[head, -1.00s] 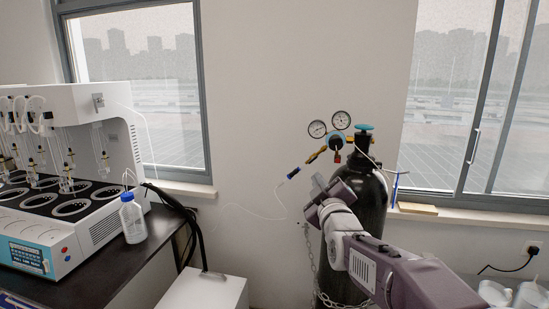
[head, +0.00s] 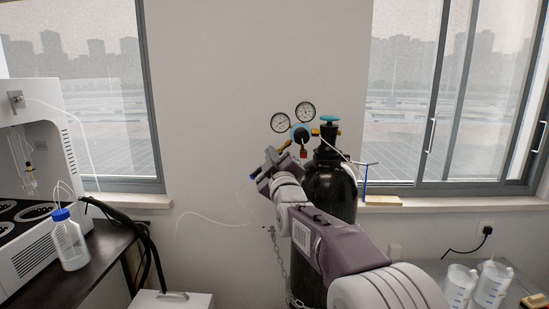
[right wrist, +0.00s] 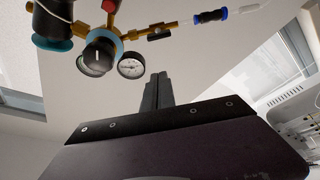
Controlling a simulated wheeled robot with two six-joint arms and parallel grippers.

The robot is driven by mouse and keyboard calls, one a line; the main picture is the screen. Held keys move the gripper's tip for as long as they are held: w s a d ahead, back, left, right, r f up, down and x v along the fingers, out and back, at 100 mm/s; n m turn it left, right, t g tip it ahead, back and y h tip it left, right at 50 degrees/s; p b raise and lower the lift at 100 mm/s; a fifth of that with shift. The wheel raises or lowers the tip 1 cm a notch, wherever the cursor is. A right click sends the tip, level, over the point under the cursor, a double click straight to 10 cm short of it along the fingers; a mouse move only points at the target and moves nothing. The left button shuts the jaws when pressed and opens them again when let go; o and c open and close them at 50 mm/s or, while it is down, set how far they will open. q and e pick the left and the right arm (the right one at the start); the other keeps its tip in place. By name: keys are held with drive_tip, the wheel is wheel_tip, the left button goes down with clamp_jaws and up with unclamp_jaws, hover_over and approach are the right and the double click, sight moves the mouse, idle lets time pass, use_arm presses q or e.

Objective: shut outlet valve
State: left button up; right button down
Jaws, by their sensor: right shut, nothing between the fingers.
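A black gas cylinder (head: 340,205) stands upright by the wall with a teal handwheel (head: 329,119) on top. In the right wrist view, a small dark valve handle (right wrist: 158,36) sits on the brass line, before a blue hose connector (right wrist: 211,16). My right gripper's fingers (right wrist: 157,92) are together, empty, and appear apart from the valve. My left gripper is not in view.
A white distiller (head: 35,150) and a blue-capped bottle (head: 70,240) stand on the dark bench at left. A chain (head: 279,258) hangs beside the cylinder. White jugs (head: 460,285) stand at lower right. A thin hose (head: 215,217) hangs against the wall.

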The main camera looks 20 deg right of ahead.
drive_tip(key=p+x, duration=0.2)
drive_tip(key=x, duration=0.4)
drive_tip(key=d+f, duration=0.1)
drive_tip(key=s+d+f+b, duration=0.1)
drive_tip(key=f, duration=0.1)
drive_tip(key=shift+s+d, duration=0.15)
drive_tip(key=shift+d, duration=0.1)
drive_tip(key=shift+m+b, duration=0.45)
drive_tip(key=shift+m, duration=0.05)
